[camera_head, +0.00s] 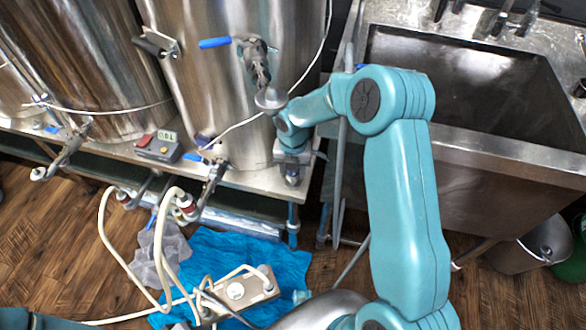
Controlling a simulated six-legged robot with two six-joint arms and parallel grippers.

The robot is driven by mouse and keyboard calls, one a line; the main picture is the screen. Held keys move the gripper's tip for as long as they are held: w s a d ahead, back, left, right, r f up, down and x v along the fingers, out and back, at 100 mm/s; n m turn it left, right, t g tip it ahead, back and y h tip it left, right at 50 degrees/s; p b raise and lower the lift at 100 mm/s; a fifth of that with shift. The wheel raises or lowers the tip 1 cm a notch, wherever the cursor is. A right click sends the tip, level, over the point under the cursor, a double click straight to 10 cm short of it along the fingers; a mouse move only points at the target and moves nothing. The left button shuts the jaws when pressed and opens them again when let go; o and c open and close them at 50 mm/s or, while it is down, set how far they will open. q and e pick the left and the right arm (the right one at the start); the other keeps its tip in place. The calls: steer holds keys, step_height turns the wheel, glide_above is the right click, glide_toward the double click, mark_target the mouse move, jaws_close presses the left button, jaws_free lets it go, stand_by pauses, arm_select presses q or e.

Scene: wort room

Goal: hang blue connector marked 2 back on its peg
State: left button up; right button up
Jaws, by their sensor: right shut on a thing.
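My right arm comes in from the right and bends down over the edge of the metal bench in front of the large steel kettle. Its right gripper (291,175) points down at the bench's right corner. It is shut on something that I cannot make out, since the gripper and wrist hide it. I cannot pick out a blue connector with a 2 on it, nor its peg. My left gripper is not in view.
Steel kettles (215,90) with valves stand on the bench (245,178). A grey box with a red button (158,147) sits there. A steel sink (490,150) is at right.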

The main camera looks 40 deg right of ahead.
steer(key=shift+s+a+f+b, duration=0.15)
steer(key=shift+f+b, duration=0.3)
steer(key=shift+f, duration=0.35)
stand_by(0.4)
steer(key=shift+f, duration=0.3)
steer(key=shift+a+f+b, duration=0.1)
steer(key=shift+f+b, duration=0.4)
steer(key=shift+b, duration=0.1)
jaws_close()
steer(key=shift+r, duration=0.1)
steer(key=shift+r+p, duration=0.7)
steer(key=shift+p, duration=0.1)
steer(key=shift+w+d+r+p, duration=0.2)
steer(key=shift+d+r+p, duration=0.2)
steer(key=shift+r+p, duration=0.3)
steer(key=shift+s+r+p, duration=0.1)
steer(key=shift+r+p, duration=0.4)
steer(key=shift+r, duration=0.15)
steer(key=shift+a, duration=0.1)
